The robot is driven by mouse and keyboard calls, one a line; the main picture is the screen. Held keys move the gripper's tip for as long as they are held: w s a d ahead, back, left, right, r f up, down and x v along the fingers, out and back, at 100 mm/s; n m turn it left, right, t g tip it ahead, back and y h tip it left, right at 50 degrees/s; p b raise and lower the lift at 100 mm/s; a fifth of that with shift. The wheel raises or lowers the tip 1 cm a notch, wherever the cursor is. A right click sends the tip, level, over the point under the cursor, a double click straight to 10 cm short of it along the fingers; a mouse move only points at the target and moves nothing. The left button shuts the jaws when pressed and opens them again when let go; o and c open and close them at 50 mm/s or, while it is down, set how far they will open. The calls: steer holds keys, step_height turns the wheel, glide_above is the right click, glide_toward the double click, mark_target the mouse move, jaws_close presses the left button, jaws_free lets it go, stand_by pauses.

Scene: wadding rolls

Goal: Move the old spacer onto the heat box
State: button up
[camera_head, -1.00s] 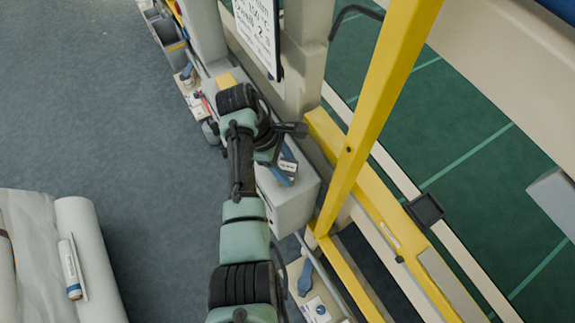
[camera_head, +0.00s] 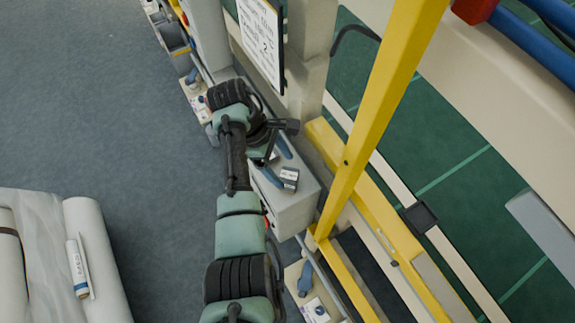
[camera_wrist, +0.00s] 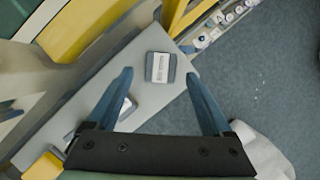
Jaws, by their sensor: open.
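A light grey box (camera_head: 292,212) stands beside the yellow frame; I take it for the heat box. A small dark grey block with a white label (camera_head: 289,176) lies flat on its top and also shows in the wrist view (camera_wrist: 160,67). My gripper (camera_wrist: 158,76) is open, its two blue fingers above the box top, with the labelled block seen beyond and between the tips. A second labelled piece (camera_wrist: 127,106) is partly hidden by the left finger in the wrist view. I cannot tell which piece is the old spacer.
A yellow block (camera_wrist: 44,167) lies on the grey surface at lower left in the wrist view. The yellow post (camera_head: 375,110) rises close right of the box. A hanging text sheet (camera_head: 261,38) is above. White rolls (camera_head: 92,255) lie lower left; the floor between is clear.

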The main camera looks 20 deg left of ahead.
steer(key=p+v, duration=0.2)
steer(key=v, duration=0.5)
stand_by(0.5)
